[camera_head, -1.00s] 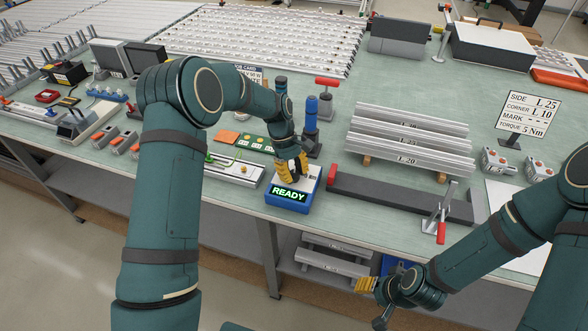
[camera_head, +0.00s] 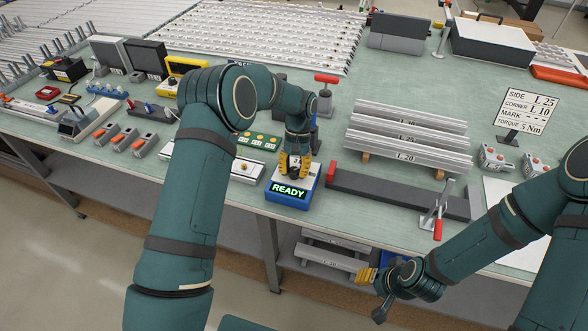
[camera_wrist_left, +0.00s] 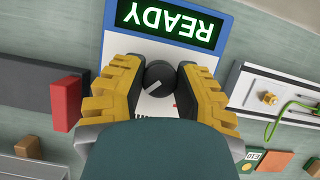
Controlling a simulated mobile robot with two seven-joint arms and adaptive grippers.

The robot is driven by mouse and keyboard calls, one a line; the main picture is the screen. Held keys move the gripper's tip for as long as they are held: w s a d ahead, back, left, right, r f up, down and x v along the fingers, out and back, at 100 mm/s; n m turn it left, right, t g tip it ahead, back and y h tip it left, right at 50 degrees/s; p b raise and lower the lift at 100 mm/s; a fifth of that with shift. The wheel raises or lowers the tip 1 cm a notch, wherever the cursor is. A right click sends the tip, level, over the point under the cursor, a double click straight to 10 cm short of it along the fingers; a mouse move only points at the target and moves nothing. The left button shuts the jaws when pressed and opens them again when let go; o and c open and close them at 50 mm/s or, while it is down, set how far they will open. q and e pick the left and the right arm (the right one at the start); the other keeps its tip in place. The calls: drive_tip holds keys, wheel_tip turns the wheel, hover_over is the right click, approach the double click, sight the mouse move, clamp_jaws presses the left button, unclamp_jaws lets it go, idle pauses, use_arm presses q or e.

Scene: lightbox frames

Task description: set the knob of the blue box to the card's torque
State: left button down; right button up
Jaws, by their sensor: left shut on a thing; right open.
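The blue box (camera_head: 288,201) stands at the front edge of the table, its green display reading READY. In the left wrist view the blue box (camera_wrist_left: 226,22) shows upside down. Its dark round knob (camera_wrist_left: 160,80) has a pale pointer line. My left gripper (camera_head: 295,172) is over the box from above, its yellow fingers shut on the knob from both sides; these fingers (camera_wrist_left: 158,88) also show in the left wrist view. The card (camera_head: 526,113) at the right reads SIDE L 25, CORNER L 10, MARK blank, TORQUE 5 Nm. My right gripper (camera_head: 366,275) is open and empty before the table's front edge.
A dark bar with a red end (camera_head: 400,193) lies right of the box. A red-handled clamp (camera_head: 437,222) stands at its right end. Stacked metal profiles (camera_head: 410,140) lie behind it. A board with green cards (camera_head: 258,140) is behind the box.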

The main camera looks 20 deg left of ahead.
use_arm(q)
drive_tip(key=shift+s+f+m+y, duration=0.2)
drive_tip(key=shift+m+y, duration=0.2)
drive_tip(key=shift+m, duration=0.7)
drive_tip(key=c, duration=0.6)
unclamp_jaws()
drive_tip(key=shift+r, duration=0.1)
drive_tip(key=shift+w, duration=0.1)
drive_tip(key=v, duration=1.2)
drive_tip(key=shift+d, duration=0.1)
